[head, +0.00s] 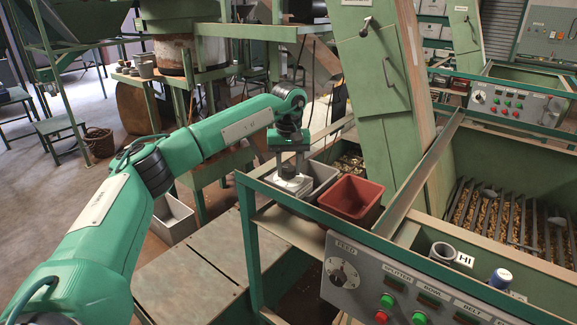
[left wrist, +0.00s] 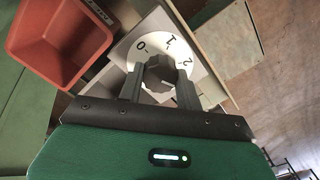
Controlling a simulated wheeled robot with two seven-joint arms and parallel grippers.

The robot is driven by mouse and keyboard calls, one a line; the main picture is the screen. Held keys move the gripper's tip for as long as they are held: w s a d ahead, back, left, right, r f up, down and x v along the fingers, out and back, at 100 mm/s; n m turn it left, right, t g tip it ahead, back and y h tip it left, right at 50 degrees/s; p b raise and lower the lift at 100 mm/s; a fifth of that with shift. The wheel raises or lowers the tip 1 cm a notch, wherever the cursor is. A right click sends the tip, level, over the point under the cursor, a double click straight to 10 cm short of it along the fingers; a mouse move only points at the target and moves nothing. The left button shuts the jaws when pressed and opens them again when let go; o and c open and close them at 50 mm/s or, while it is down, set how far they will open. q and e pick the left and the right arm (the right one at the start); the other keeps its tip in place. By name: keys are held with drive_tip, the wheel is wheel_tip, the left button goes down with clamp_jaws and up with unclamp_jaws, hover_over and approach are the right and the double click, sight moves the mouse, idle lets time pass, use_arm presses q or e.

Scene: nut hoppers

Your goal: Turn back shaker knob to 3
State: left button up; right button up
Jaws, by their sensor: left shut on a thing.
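The back shaker knob (left wrist: 161,73) is dark, on a white round dial (left wrist: 150,43) with the marks 0, 1 and 2 showing in the left wrist view. The 3 is not in sight, and I cannot tell which mark the knob points at. My left gripper (left wrist: 160,88) is shut on the knob, one finger on each side of it. In the head view, my left gripper (head: 292,164) points down onto the pale dial box (head: 290,187), and its fingers hide the knob. My right gripper is not in view.
The green frame rail (head: 300,207) runs in front. A front panel (head: 366,300) carries a FEED knob (head: 341,272) and several buttons. Grey floor lies open at the left.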

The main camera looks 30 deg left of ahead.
sight(289, 167)
use_arm(q)
drive_tip(key=m, duration=0.5)
idle(0.5)
drive_tip(key=o, duration=1)
wheel_tip(289, 167, up, 14)
drive_tip(key=b, duration=0.2)
drive_tip(key=shift+b, duration=0.35)
drive_tip(key=shift+f, duration=0.2)
